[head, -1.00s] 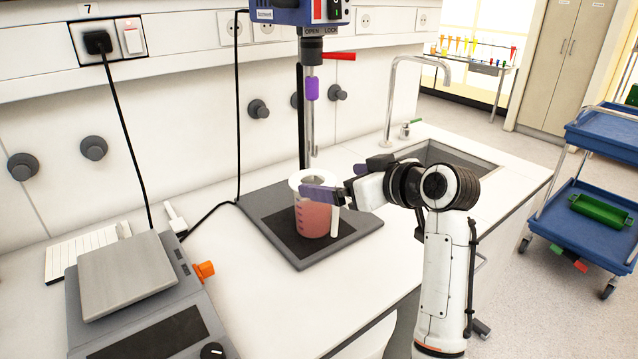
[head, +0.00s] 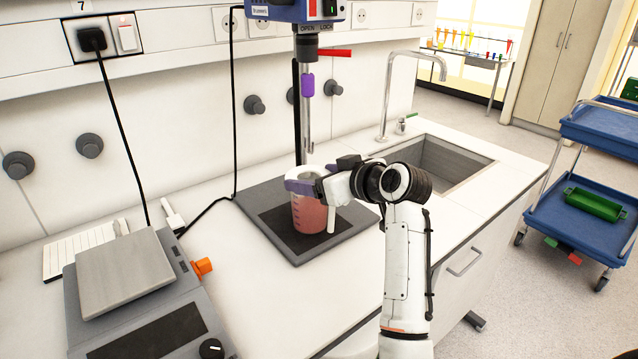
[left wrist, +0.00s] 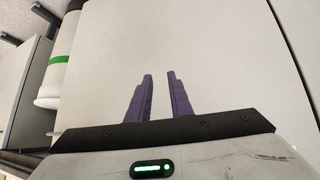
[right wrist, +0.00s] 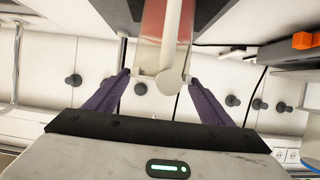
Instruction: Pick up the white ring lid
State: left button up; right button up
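The white ring lid (head: 312,169) sits around the top of a clear beaker (head: 309,218) of pinkish-red liquid, under the mixer. Its near side is mostly hidden by my right gripper (head: 302,180) in the head view. That gripper's purple fingers are at rim height, spread apart around the beaker top. In the right wrist view the gripper (right wrist: 159,78) has one finger on each side of the beaker top and its white handle (right wrist: 172,50); whether they touch the lid I cannot tell. My left gripper (left wrist: 159,74) is empty, a narrow gap between its fingers, away from the beaker.
The mixer's shaft (head: 308,120) hangs just behind the beaker, which stands on a dark base plate (head: 265,222). A balance (head: 125,275) is at left, a sink (head: 440,165) with tap at right.

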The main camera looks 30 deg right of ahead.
jog(key=c, duration=0.3)
jog(key=shift+r, duration=0.15)
